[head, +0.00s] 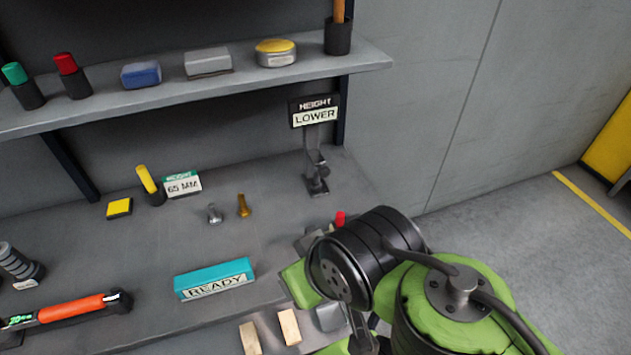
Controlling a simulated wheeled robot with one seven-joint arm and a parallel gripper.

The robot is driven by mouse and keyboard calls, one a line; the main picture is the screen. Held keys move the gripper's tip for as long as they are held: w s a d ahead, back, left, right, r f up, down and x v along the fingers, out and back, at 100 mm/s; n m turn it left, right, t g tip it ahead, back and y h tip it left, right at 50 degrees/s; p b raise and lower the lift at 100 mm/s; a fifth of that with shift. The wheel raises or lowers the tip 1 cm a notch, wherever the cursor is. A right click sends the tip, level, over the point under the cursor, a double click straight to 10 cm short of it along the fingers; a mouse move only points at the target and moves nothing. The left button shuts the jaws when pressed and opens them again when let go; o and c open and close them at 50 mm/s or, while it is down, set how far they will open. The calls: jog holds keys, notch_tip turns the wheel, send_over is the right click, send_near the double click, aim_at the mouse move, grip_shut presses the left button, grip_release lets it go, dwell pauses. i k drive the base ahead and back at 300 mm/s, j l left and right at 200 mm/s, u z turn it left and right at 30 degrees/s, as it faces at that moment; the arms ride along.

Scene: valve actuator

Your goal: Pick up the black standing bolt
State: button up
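I cannot make out a black bolt in the head view. Two small bolts stand upright near each other on the grey bench (110,255): a silver-grey bolt (214,213) and a brass-coloured bolt (243,206). My green and black arm covers the right front of the bench and hides what lies behind it. I cannot make out my gripper's fingers, so I cannot see whether they hold anything. The arm's visible part is to the right of both bolts.
A teal READY block (214,280) lies in front of the bolts. An orange-handled tool (70,309) lies at left. Two tan blocks (250,338) (290,326) are near the front. A HEIGHT LOWER sign (314,112) stands at back right, below a loaded shelf (110,104).

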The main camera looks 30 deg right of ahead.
aim_at(316, 184)
jog(key=k+l+u, duration=0.3)
jog(key=k+u, duration=0.35)
jog(key=k+l+u, duration=0.15)
jog(key=l+u, duration=0.15)
jog(key=k+l+u, duration=0.35)
jog(key=l, duration=0.15)
jog(key=k+l+u, duration=0.15)
jog(key=l+u, duration=0.4)
jog(key=l, duration=0.15)
jog(key=l+u, duration=0.2)
jog(key=l, duration=0.25)
jog(key=k+l+u, duration=0.25)
jog(key=l, duration=0.15)
jog(key=l+u, duration=0.25)
jog(key=l, duration=0.15)
jog(key=l+u, duration=0.2)
jog(key=l, duration=0.2)
